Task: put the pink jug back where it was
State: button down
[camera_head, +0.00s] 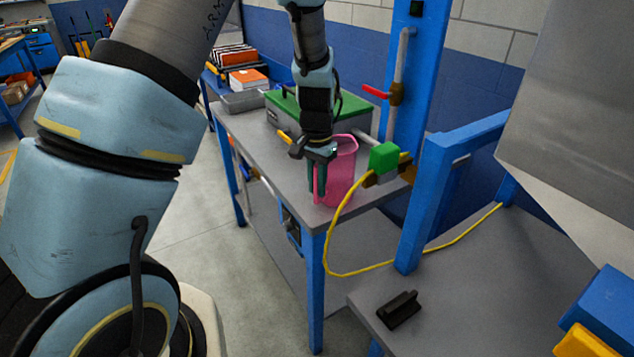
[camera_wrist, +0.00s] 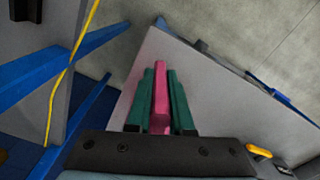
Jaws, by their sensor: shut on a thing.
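The pink jug (camera_head: 341,171) is upright at the near end of the grey table, in the head view. My gripper (camera_head: 317,196) points down at the jug's left side, with its fingers around the jug's handle. In the wrist view, a pink strip of the jug (camera_wrist: 160,96) lies between the two green fingers of my gripper (camera_wrist: 161,102), which are shut on it. The rest of the jug is hidden in the wrist view. I cannot tell whether the jug's base touches the table.
The grey table (camera_head: 255,149) bears a grey case with a green lid (camera_head: 345,103) behind the jug. A green box (camera_head: 384,157) with a yellow cable (camera_head: 337,228) is close to the jug's right. A blue post (camera_head: 412,100) stands behind it. A black handle-like piece (camera_head: 399,309) lies on the right-hand grey surface.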

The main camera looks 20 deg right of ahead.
jog(key=shift+f, duration=0.15)
jog(key=c, duration=0.8)
grip_release()
notch_tip(320, 180, up, 12)
jog(key=b, duration=0.3)
jog(key=shift+r, duration=0.2)
jog(key=s+a+f+n, duration=0.1)
jog(key=s+a+n, duration=0.1)
jog(key=a, duration=0.8)
jog(key=s+a+n+t, duration=0.1)
jog(key=a+n, duration=0.3)
jog(key=a, duration=0.5)
jog(key=s+a+f+n, duration=0.1)
jog(key=a+n, duration=0.3)
jog(key=a, duration=0.6)
jog(key=shift+s+a+f+t, duration=0.3)
jog(key=shift+s+f, duration=0.05)
jog(key=shift+s, duration=0.45)
